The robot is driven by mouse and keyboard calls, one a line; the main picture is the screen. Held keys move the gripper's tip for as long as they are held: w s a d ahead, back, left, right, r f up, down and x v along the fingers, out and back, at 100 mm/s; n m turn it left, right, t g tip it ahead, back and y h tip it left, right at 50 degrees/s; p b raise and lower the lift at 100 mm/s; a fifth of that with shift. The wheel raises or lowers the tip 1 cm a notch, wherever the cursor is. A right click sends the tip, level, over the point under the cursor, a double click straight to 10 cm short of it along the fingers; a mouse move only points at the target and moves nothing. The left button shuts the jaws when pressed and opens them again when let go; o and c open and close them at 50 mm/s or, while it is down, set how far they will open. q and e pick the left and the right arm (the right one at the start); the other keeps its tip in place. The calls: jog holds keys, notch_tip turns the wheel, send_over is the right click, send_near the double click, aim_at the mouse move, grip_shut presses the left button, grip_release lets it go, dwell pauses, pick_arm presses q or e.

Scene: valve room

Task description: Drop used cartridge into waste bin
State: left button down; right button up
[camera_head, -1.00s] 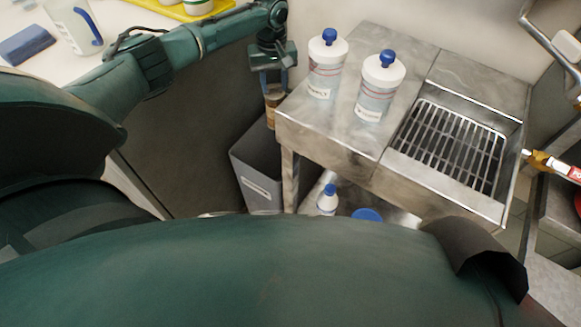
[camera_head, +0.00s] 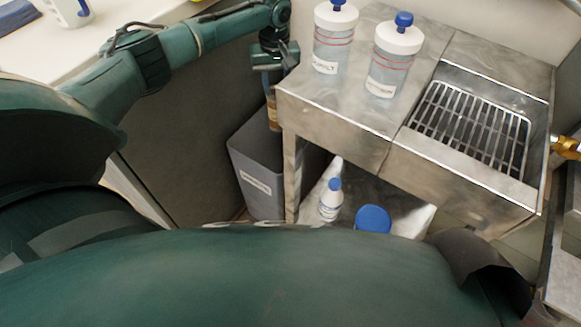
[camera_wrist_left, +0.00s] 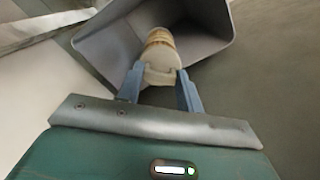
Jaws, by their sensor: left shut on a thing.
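The used cartridge (camera_wrist_left: 160,55) is a brownish, ribbed cylinder with a pale end cap. My left gripper (camera_wrist_left: 160,85) is shut on the pale end, and the cartridge points down into the opening of the grey waste bin (camera_wrist_left: 205,45). In the head view, my left gripper (camera_head: 268,92) hangs over the bin (camera_head: 258,178), beside the steel counter, and the cartridge (camera_head: 272,115) shows below it at the bin's mouth. The bin has a white label on its front. How deep the cartridge reaches is hard to tell. My right gripper is not in view.
A steel counter (camera_head: 340,112) stands right of the bin, its leg close beside it. Two white-capped bottles (camera_head: 334,45) (camera_head: 394,60) stand on it, next to a grated basin (camera_head: 470,125). A small bottle (camera_head: 331,200) and a blue lid (camera_head: 373,219) are below.

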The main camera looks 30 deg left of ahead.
pick_arm(q)
jog(key=c, duration=0.8)
grip_release()
jog(key=shift+c, duration=0.2)
jog(key=shift+r, duration=0.1)
notch_tip(320, 180, up, 13)
jog(key=p, duration=0.3)
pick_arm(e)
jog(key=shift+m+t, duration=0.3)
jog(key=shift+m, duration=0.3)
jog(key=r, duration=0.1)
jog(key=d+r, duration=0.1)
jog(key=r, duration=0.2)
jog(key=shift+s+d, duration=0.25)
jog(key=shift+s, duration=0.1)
